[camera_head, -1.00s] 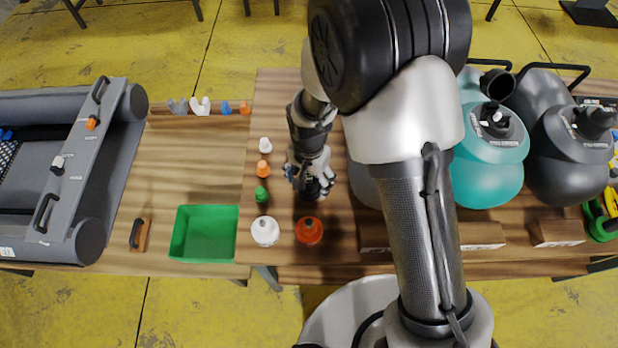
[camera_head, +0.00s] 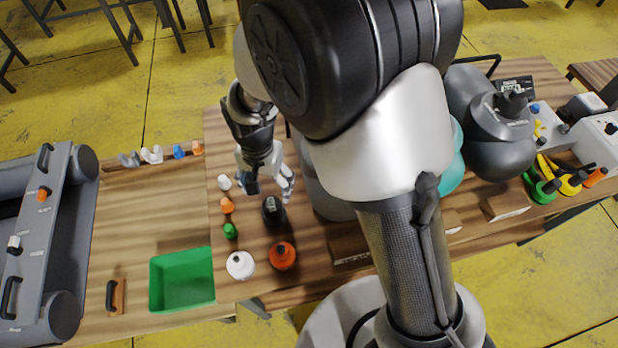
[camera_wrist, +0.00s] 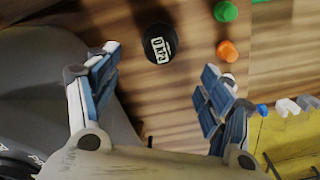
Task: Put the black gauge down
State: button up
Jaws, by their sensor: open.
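The black gauge (camera_head: 273,211) stands on the wooden table, right of the small orange and green pieces and behind the orange-red round piece. It also shows in the wrist view (camera_wrist: 160,43), its labelled face toward the camera. My gripper (camera_head: 268,184) is open and empty, a little above and behind the gauge. In the wrist view the two blue-padded fingers (camera_wrist: 160,70) are spread wide, with bare table between them and the gauge beyond their tips.
A white round piece (camera_head: 240,265) and an orange-red one (camera_head: 282,256) stand near the front edge. Small orange (camera_head: 227,205) and green (camera_head: 230,231) pieces stand left of the gauge. A green tray (camera_head: 183,280) lies left. Large grey containers (camera_head: 499,140) stand right.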

jog(key=s+d+r+n+t, duration=0.1)
jog(key=s+d+r+t, duration=0.15)
jog(key=d+r, duration=0.7)
jog(key=s+d+r+n+t, duration=0.1)
jog(key=s+d+r, duration=0.2)
jog(key=d+r, duration=0.65)
jog(key=s+d+r+n+t, duration=0.1)
jog(key=s+d+r, duration=0.3)
jog(key=s, duration=0.5)
jog(key=shift+d, duration=0.4)
